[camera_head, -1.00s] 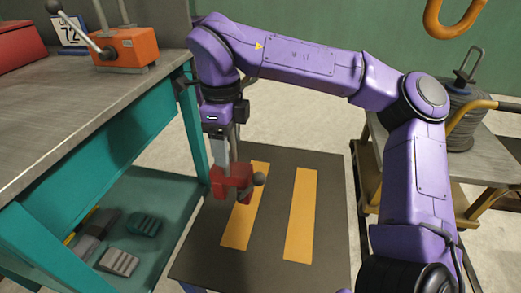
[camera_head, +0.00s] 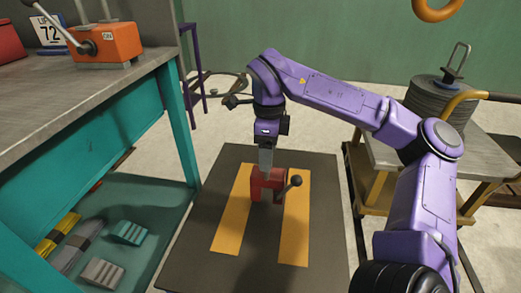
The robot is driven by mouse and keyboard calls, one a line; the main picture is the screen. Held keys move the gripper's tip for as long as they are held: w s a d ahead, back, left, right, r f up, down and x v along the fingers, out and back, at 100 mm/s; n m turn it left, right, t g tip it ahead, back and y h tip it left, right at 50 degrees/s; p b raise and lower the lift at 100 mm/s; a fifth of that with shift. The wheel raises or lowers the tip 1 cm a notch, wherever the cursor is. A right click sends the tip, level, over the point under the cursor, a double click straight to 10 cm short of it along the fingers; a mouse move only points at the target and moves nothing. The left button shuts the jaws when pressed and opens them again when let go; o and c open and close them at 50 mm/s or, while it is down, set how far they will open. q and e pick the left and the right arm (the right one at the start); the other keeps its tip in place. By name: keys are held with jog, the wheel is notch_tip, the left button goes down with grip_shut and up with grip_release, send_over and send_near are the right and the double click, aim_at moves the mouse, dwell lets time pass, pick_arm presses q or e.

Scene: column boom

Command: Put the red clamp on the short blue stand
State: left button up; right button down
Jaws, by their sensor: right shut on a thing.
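The red clamp (camera_head: 262,187), with a dark ball-ended lever on its right, is in the fingers of my right gripper (camera_head: 266,168), which points down and is shut on it. I cannot tell whether the clamp touches the stand's top. My left gripper is out of view.
A teal workbench (camera_head: 100,128) stands at the left, with an orange lever device (camera_head: 105,42) on top and several blocks on its lower shelf. A yellow cart (camera_head: 385,165) with a coil (camera_head: 440,97) stands at the right. An orange hook (camera_head: 437,10) hangs at top right.

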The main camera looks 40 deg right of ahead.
jog(key=f+b, duration=0.1)
jog(key=f, duration=0.1)
jog(key=f+b, duration=0.1)
jog(key=shift+d+f+b, duration=0.25)
jog(key=shift+f+b, duration=0.05)
jog(key=shift+f, duration=0.1)
jog(key=shift+r, duration=0.15)
jog(key=shift+c, duration=0.8)
grip_release()
jog(key=shift+s, duration=0.1)
notch_tip(320, 180, up, 12)
jog(key=p, duration=0.6)
jog(key=shift+p, duration=0.35)
